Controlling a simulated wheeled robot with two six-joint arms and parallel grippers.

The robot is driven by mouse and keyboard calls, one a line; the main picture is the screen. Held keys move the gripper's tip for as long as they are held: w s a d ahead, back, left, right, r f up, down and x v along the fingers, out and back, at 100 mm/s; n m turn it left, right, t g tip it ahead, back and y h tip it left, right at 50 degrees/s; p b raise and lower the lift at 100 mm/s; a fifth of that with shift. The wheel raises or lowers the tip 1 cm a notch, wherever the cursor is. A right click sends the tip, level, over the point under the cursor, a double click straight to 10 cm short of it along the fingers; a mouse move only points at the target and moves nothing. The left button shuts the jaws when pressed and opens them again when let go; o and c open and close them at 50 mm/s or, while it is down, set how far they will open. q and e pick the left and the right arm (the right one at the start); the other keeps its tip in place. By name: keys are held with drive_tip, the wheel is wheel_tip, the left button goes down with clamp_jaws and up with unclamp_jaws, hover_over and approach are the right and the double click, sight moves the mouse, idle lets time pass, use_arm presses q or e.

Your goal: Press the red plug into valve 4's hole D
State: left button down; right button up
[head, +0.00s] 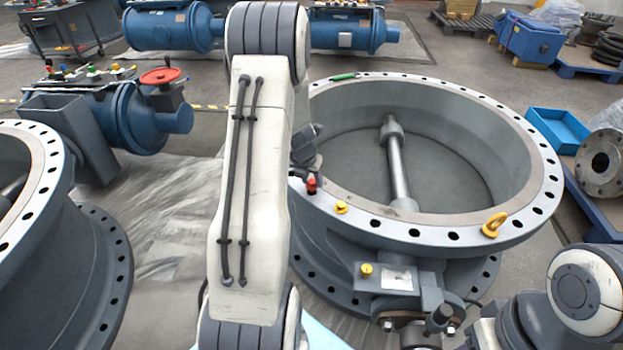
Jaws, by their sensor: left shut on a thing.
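The red plug (311,186) is in my left gripper (311,178), which is shut on it over the near-left rim of the large grey valve (455,236). I cannot tell whether the plug touches the flange or enters a hole. My left arm hides the flange just left of it. No valve number or hole letter is readable, so I cannot tell which hole is D. My right arm shows at the lower right. Its fingers cannot be made out against the dark parts at the bottom.
A yellow plug (341,207) and a yellow eye bolt (494,224) stand on the near rim. A green item (343,76) lies on the far rim. Another grey valve (98,285) stands at left. A blue valve with a red handwheel (160,76) and a blue tray (556,128) are behind.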

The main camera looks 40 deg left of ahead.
use_arm(q)
drive_tip(key=shift+f+b, duration=0.65)
drive_tip(key=shift+f, duration=0.3)
idle(1.1)
drive_tip(key=shift+f+b, duration=0.3)
drive_tip(key=shift+f, duration=0.1)
drive_tip(key=shift+c, duration=1.7)
unclamp_jaws()
drive_tip(key=shift+r, duration=0.1)
drive_tip(key=o, duration=0.3)
drive_tip(key=shift+o, duration=0.2)
wheel_tip(320, 180, up, 6)
drive_tip(key=p, duration=0.7)
drive_tip(key=shift+r, duration=0.1)
